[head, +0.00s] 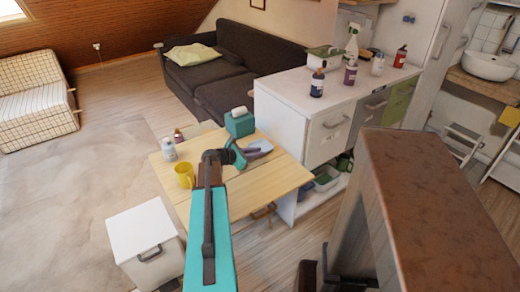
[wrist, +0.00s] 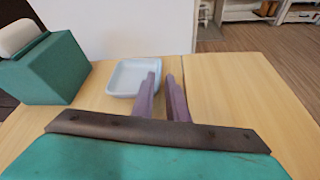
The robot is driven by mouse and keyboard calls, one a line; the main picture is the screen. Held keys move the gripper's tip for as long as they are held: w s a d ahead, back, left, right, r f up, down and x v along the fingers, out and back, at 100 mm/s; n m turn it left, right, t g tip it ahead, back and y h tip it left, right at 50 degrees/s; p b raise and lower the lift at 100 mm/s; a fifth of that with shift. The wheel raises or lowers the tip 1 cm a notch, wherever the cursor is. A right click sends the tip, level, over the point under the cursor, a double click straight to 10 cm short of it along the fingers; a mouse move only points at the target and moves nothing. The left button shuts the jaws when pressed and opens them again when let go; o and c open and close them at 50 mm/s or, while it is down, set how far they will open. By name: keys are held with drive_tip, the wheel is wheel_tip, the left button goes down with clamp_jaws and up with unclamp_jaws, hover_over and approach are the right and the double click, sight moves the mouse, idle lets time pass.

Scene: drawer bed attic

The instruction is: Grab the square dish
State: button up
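The square dish (wrist: 133,77) is pale blue-white and shallow, with raised rims. It lies flat on the wooden table (wrist: 240,85), close to a white cabinet side. In the head view the dish (head: 262,146) shows small, partly behind my gripper. My gripper (wrist: 162,76) has two purple fingers with a narrow gap between them and nothing held. In the wrist view the left finger overlaps the dish's right edge; I cannot tell whether it touches. In the head view my gripper (head: 250,152) is low over the table beside the dish.
A teal tissue box (head: 239,123) stands left of the dish. A yellow mug (head: 184,175) and bottles (head: 169,149) are at the table's left. A white counter (head: 310,95) rises behind. The table's front right is clear.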

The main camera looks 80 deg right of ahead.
sight(265, 148)
drive_tip(key=shift+p+x, duration=0.35)
drive_tip(key=shift+x, duration=2.25)
clamp_jaws()
drive_tip(key=shift+r, duration=0.15)
drive_tip(key=shift+r, duration=0.75)
wheel_tip(265, 148, up, 2)
drive_tip(key=shift+r, duration=0.1)
drive_tip(key=w+a, duration=0.1)
drive_tip(key=a, duration=0.4)
drive_tip(key=w+a+b, duration=0.1)
drive_tip(key=a, duration=0.4)
drive_tip(key=w+a+r, duration=0.1)
drive_tip(key=a, duration=0.4)
drive_tip(key=shift+w+a+b, duration=0.25)
drive_tip(key=shift+w+b, duration=0.05)
